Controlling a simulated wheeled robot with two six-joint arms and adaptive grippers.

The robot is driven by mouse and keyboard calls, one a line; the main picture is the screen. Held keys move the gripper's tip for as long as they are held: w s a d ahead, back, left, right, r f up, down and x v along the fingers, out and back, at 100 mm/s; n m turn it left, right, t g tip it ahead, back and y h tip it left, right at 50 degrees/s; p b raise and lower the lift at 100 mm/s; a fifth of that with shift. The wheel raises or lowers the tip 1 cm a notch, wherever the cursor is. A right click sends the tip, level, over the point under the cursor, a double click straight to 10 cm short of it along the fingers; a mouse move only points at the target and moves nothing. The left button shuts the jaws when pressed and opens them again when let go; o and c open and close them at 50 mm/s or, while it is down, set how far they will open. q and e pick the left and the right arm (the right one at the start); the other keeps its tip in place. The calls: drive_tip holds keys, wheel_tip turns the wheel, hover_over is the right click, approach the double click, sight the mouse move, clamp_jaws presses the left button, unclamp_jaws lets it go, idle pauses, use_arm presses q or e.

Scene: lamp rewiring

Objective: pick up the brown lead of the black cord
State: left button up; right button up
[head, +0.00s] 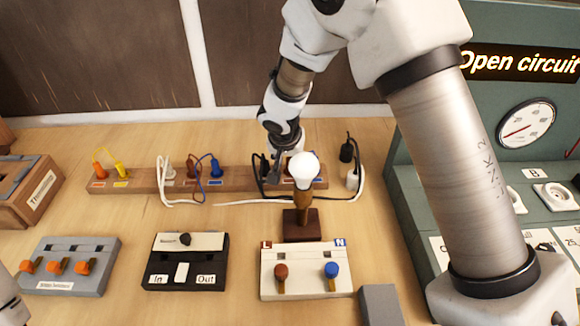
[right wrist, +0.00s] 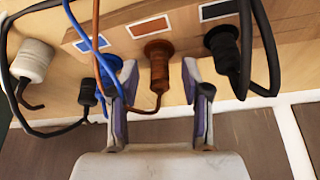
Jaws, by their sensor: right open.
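The black cord (head: 358,160) shows at the right end of the wooden terminal strip (head: 238,175). In the right wrist view, a brown plug (right wrist: 158,52) stands at an orange-red label on the strip, with a brown wire (right wrist: 97,40) looping from its end. My right gripper (right wrist: 159,82) is open, one finger on each side of the brown plug; I cannot tell whether either touches it. In the head view this gripper (head: 285,158) is behind the bulb (head: 303,168), and the brown plug is hidden there. My left gripper is not in view.
A black plug (right wrist: 222,48) stands beside the brown one, and a blue wire (right wrist: 80,30) crosses near my fingers. The lamp base (head: 302,226) stands in front of the strip. The green tester (head: 430,205) is at the right.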

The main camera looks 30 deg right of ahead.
drive_tip(key=shift+s+r, duration=0.1)
clamp_jaws()
drive_tip(key=shift+a, duration=0.1)
